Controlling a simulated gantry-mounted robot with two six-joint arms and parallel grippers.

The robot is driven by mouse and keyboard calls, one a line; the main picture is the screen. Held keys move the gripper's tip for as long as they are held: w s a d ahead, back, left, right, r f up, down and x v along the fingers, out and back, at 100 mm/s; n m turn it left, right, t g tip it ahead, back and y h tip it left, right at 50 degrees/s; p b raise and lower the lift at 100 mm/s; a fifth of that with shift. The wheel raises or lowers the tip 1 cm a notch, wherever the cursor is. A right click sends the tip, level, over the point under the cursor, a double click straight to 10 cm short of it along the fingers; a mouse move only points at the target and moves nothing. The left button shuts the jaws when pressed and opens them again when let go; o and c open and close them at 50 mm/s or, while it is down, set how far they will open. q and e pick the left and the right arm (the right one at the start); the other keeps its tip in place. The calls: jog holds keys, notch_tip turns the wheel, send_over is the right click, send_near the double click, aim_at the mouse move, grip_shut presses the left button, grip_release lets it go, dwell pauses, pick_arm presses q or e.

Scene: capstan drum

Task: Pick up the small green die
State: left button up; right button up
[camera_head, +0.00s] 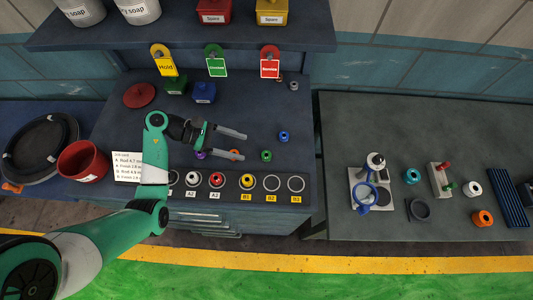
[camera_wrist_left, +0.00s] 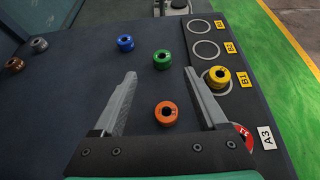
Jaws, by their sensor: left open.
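The small green die (camera_head: 266,155) is a ring-shaped piece with a dark hole, lying on the dark bench in the head view. It also shows in the left wrist view (camera_wrist_left: 162,59), just beyond my fingertips and roughly centred between them. My left gripper (camera_head: 243,146) is open and empty, its fingers pointing right toward the green die. In the left wrist view the open fingers (camera_wrist_left: 160,73) stand either side of an orange die (camera_wrist_left: 168,113), which is nearer the palm. My right gripper is not in view.
A blue die (camera_head: 284,136) lies beyond the green one. A purple die (camera_head: 200,154) sits near my gripper. A labelled slot strip along the front edge holds several dies, including a yellow die (camera_wrist_left: 217,77) at B1. Hanging tags and small lidded boxes stand at the back.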

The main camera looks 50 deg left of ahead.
aim_at(266, 155)
pick_arm(q)
jog(key=x, duration=0.9)
jog(key=shift+d+f, duration=0.15)
jog(key=shift+d, duration=0.15)
grip_shut()
